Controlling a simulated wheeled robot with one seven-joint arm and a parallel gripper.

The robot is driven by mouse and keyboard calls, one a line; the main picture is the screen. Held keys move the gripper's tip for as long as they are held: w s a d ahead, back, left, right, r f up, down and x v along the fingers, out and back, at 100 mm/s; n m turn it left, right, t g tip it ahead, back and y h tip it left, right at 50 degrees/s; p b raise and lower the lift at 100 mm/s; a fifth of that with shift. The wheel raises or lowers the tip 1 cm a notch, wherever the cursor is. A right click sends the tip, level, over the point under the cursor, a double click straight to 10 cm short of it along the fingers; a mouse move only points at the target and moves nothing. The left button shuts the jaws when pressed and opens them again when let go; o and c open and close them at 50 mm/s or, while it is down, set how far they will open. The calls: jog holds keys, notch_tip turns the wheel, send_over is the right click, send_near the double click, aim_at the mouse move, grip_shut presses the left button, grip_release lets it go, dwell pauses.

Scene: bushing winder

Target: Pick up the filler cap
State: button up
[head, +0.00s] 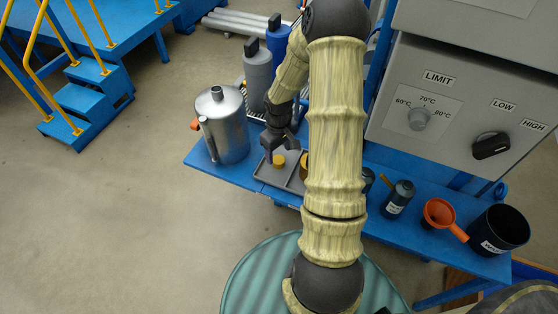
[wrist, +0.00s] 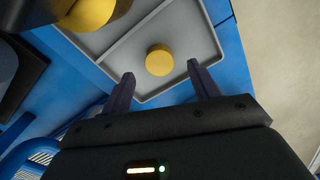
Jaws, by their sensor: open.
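A small round yellow cap (head: 279,160), which looks like the filler cap, sits in the left compartment of a shallow grey tray (head: 266,174) on the blue bench. In the wrist view the cap (wrist: 159,59) shows between and just beyond my fingertips, with a gap on either side. My gripper (head: 274,146) is open and empty, above the tray near the cap. In the wrist view my gripper (wrist: 160,73) has both dark fingers spread apart. A larger yellow round piece (wrist: 88,12) sits across the tray's divider, partly cut off by the frame edge.
A metal can (head: 222,125) stands left of the tray, close to my gripper. Grey and blue bottles (head: 258,72) stand behind. A dark bottle (head: 398,198), an orange funnel (head: 438,213) and a black bucket (head: 499,230) are to the right. A grey control panel (head: 470,110) rises behind.

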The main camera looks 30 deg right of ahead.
aim_at(279, 159)
notch_tip(279, 159, down, 5)
jog(key=shift+w+r+b, duration=0.15)
jog(key=shift+r+b, duration=0.05)
jog(key=shift+b, duration=0.3)
jog(key=c, duration=1)
